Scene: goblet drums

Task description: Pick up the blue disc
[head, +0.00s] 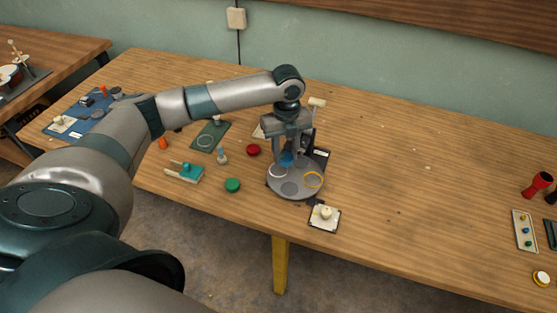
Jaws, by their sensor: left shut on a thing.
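The blue disc (287,158) shows as a small dark blue shape between the fingers of my left gripper (287,154). The gripper points down and is shut on it, over the far part of a round grey tray (290,195). The fingers partly hide the disc, and I cannot tell whether it touches the tray. My right gripper is not in view.
A red disc (253,150) and a green disc (233,185) lie left of the tray. A white square piece with a knob (325,216) sits at the front edge. A red goblet drum (537,185) and a bead tray (524,231) are far right. The table's right middle is mostly clear.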

